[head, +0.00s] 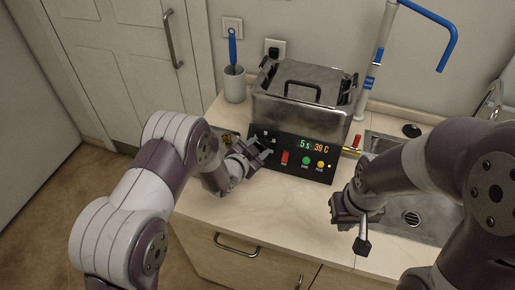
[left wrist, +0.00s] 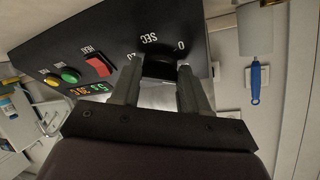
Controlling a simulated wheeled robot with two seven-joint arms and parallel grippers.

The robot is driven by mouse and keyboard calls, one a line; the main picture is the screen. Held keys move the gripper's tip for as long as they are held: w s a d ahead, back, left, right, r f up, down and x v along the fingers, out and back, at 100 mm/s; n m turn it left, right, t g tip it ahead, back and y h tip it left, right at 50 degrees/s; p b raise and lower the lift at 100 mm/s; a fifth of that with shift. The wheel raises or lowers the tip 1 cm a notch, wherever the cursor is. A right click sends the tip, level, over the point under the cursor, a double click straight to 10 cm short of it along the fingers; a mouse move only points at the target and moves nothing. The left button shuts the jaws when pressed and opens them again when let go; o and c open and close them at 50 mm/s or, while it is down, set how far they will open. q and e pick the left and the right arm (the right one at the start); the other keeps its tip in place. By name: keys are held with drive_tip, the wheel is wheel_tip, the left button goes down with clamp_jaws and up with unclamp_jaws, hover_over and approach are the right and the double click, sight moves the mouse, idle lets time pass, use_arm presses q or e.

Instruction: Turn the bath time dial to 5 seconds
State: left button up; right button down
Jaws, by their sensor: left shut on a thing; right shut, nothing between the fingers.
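The bath (head: 300,105) is a metal box with a lid on the counter, with a black control panel (head: 305,170) in front. Its display (head: 314,147) reads "5 s" in green and "39 C" in orange. The black bath time dial (left wrist: 158,65), marked "SEC", is at the panel's left end; in the head view my gripper hides most of it. My left gripper (head: 259,152) is shut on the dial, with one finger on each side of it in the left wrist view (left wrist: 157,88). My right gripper (head: 362,243) is shut and empty over the counter's front edge.
The panel also has a red heat switch (head: 284,157), a green button (head: 306,160) and a yellow button (head: 321,164). A cup (head: 235,85) with a blue-handled brush stands behind on the left. A sink (head: 425,200) is at right.

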use_arm(q)
drive_tip(key=o, duration=1.1)
drive_tip(key=shift+c, duration=0.2)
drive_tip(key=b+v, duration=0.1)
drive_tip(key=v, duration=1.1)
drive_tip(key=shift+s+a+b, duration=0.2)
drive_tip(key=shift+s+b, duration=0.15)
drive_tip(key=shift+b, duration=0.05)
